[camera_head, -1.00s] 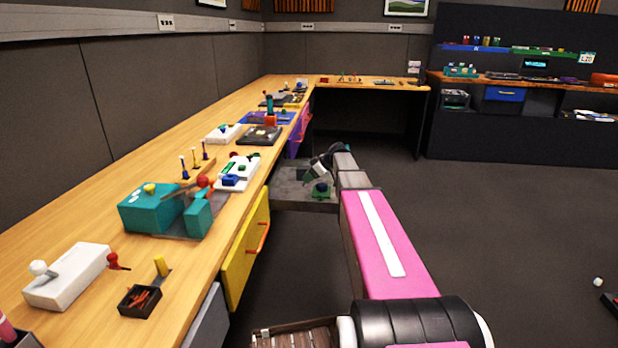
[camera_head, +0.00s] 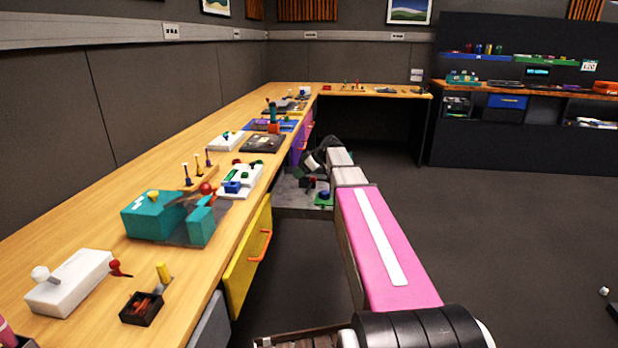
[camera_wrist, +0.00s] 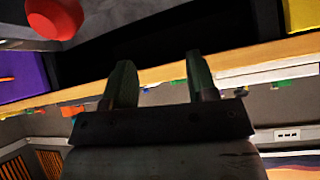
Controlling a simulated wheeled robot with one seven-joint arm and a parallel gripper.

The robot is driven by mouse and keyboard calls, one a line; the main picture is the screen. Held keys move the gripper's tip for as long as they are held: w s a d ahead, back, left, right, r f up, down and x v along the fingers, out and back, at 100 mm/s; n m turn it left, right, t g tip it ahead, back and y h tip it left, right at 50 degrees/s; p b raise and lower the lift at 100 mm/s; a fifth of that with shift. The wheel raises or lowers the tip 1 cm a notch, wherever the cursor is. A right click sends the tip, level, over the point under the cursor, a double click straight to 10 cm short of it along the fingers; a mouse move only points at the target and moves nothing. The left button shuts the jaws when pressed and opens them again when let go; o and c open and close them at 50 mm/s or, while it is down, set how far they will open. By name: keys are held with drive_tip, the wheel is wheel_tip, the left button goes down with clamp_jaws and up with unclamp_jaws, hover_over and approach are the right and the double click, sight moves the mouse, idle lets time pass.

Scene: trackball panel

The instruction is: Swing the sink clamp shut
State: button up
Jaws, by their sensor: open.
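A grey sink-like tray (camera_head: 290,201) sits low beside the desk's right edge, beyond the yellow drawer. A small green piece with a blue top (camera_head: 324,197) stands at its right side. I cannot tell which part is the sink clamp, as my arm and wrist hide much of this area. My gripper (camera_wrist: 160,80) is open and empty in the wrist view, with its two dark green fingers apart. In the head view my wrist hangs over the tray. A red round knob (camera_wrist: 55,17) shows at the top left of the wrist view, apart from the fingers.
The long wooden desk (camera_head: 120,225) runs along the left wall. It carries a teal device (camera_head: 155,216), a white joystick box (camera_head: 72,283) and several small controls. A yellow drawer front (camera_head: 247,258) stands out from the desk. The floor (camera_head: 500,230) to the right is mostly clear.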

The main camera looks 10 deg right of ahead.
drive_tip(key=s+a+r, duration=0.2)
drive_tip(key=a+r, duration=0.1)
drive_tip(key=a, duration=0.2)
drive_tip(key=shift+s+r, duration=0.3)
drive_tip(key=shift+s, duration=0.05)
drive_tip(key=shift+a, duration=0.1)
